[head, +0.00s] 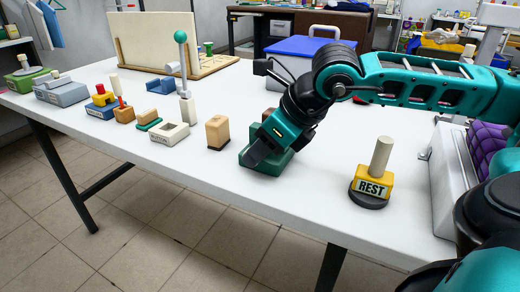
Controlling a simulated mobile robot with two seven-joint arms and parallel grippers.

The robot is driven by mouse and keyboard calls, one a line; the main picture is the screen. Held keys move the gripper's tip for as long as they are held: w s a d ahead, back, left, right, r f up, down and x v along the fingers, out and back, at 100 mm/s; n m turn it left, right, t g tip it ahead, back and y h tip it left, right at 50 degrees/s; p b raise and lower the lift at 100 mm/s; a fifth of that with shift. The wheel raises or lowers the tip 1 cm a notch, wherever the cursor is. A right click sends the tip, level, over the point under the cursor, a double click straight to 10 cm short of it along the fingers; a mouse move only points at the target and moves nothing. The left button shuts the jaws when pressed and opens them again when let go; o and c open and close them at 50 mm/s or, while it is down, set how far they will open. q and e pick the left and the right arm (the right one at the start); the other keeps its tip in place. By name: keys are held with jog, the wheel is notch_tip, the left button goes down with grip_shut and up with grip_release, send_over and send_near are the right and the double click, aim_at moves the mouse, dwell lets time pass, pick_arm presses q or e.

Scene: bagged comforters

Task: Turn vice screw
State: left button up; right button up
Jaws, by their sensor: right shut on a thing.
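A dark green block that looks like the vice (275,167) sits on the white table near its front edge, in the middle of the head view. My right gripper (257,153) reaches down onto it from above and is shut on a part of it. That part looks like the vice screw, but my fingers and hand hide it, so its angle cannot be told. My left gripper is not in view.
A yellow REST block with a peg (372,183) stands right of the vice. A wooden block (217,133) stands left. Several small fixtures line the table (330,205) further left. A blue-lidded box (305,47) is behind my arm.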

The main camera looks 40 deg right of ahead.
jog(key=shift+r, duration=0.1)
jog(key=o, duration=1.1)
jog(key=shift+c, duration=0.2)
jog(key=p+v, duration=0.2)
jog(key=v, duration=1)
jog(key=shift+s+r, duration=0.2)
jog(key=shift+r, duration=0.15)
jog(key=shift+d, duration=0.1)
